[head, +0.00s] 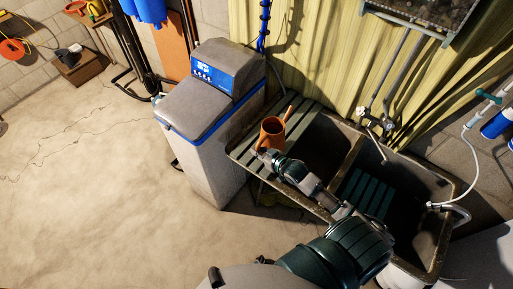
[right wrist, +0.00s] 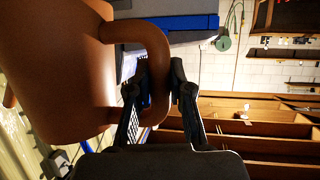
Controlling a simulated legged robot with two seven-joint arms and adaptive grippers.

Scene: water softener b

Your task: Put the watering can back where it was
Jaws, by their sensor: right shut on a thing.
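The orange-brown watering can (head: 272,131) is upright at the slatted left part of the sink unit in the head view, its spout pointing up and right. Whether its base touches the slats is hard to tell. My right gripper (head: 265,153) is at the can's near side. In the right wrist view the can (right wrist: 55,60) fills the left side, and the right gripper (right wrist: 160,85) has its two fingers shut around the can's handle (right wrist: 158,60). My left gripper is not in view.
The grey and blue water softener (head: 205,105) stands just left of the slats (head: 245,150). The dark double sink (head: 335,150) with taps and a white hose (head: 465,140) lies to the right. Open concrete floor (head: 80,190) is at the left.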

